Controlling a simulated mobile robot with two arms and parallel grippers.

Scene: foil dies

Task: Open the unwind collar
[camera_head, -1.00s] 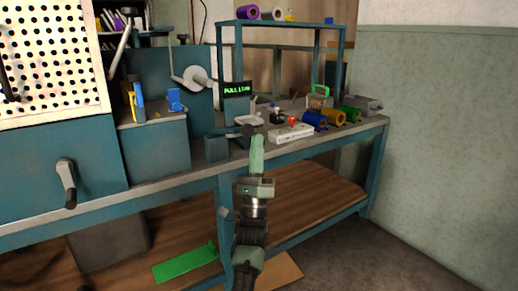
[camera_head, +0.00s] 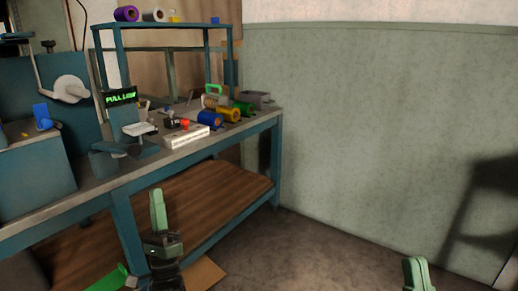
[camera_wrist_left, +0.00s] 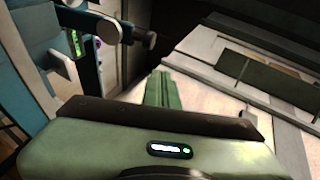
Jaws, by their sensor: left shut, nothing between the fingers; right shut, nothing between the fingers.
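The blue foil machine (camera_head: 48,85) stands at the left on the bench, with a pale round disc (camera_head: 70,89) on its front and a bent grey arm beside it. I cannot tell which part is the unwind collar. My left gripper (camera_head: 156,196) is shut and empty, in front of the bench's lower shelf, below and right of the disc and well apart from it. Its green fingers (camera_wrist_left: 160,88) also show shut in the left wrist view. My right gripper (camera_head: 416,262) is shut and empty at the bottom right, over the floor.
A sign (camera_head: 120,97) with green letters stands beside the machine. Blue (camera_head: 210,119), yellow (camera_head: 229,114) and green foil rolls lie on the bench (camera_head: 235,133) near a white box (camera_head: 187,137). An overhead rack (camera_head: 170,25) holds more rolls. The floor at right is free.

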